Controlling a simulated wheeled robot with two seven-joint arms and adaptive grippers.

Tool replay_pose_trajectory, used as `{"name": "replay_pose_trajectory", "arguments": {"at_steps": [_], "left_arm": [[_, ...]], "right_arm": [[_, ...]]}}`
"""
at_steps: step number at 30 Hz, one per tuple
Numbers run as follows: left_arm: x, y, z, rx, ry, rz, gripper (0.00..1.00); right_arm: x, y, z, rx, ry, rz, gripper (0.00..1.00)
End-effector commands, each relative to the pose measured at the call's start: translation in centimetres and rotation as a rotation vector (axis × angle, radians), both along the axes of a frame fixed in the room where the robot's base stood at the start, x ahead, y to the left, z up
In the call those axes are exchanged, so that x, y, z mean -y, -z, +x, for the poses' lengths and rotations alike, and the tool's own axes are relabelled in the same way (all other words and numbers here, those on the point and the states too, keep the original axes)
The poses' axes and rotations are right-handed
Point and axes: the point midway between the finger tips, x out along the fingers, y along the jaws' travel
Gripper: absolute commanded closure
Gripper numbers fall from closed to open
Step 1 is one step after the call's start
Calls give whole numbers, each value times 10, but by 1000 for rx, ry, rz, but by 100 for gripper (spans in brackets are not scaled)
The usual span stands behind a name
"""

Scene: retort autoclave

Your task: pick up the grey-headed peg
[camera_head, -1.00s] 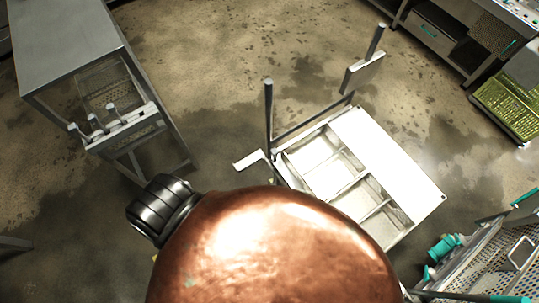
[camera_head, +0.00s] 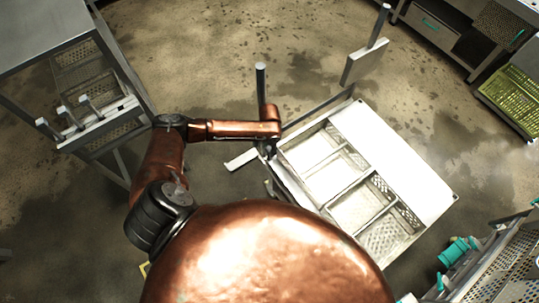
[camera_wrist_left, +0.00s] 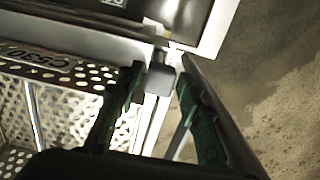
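A small grey block-like head (camera_wrist_left: 160,79), which looks like the grey-headed peg, shows in the left wrist view beside the rim of a perforated basket (camera_wrist_left: 75,72). My left gripper (camera_wrist_left: 162,66) has its two dark fingers apart, one on each side of the grey head; a gap shows on the right, and contact on the left cannot be told. The peg's lower part is not clear. In the head view, my left gripper (camera_head: 268,150) is small and partly hidden at the left corner of the white-topped cart (camera_head: 405,170). My right gripper is not in view.
A steel table (camera_head: 35,35) with several short cylinders on a bracket stands at the left. A green crate (camera_head: 512,98) is at the right. Open floor lies behind the cart.

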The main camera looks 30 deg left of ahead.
Motion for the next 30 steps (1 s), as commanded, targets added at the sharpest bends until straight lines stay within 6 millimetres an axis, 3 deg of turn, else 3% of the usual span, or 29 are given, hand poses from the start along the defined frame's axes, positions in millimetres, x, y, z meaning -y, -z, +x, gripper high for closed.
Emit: {"name": "replay_pose_trajectory", "arguments": {"at_steps": [18, 25, 30], "left_arm": [[0, 72, -3, 0, 0, -1, 67], [0, 73, -3, 1, 0, -2, 67], [0, 73, -3, 1, 0, -2, 78]], "right_arm": [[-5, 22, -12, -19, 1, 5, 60], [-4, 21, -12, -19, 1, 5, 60], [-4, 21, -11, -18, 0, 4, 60]]}}
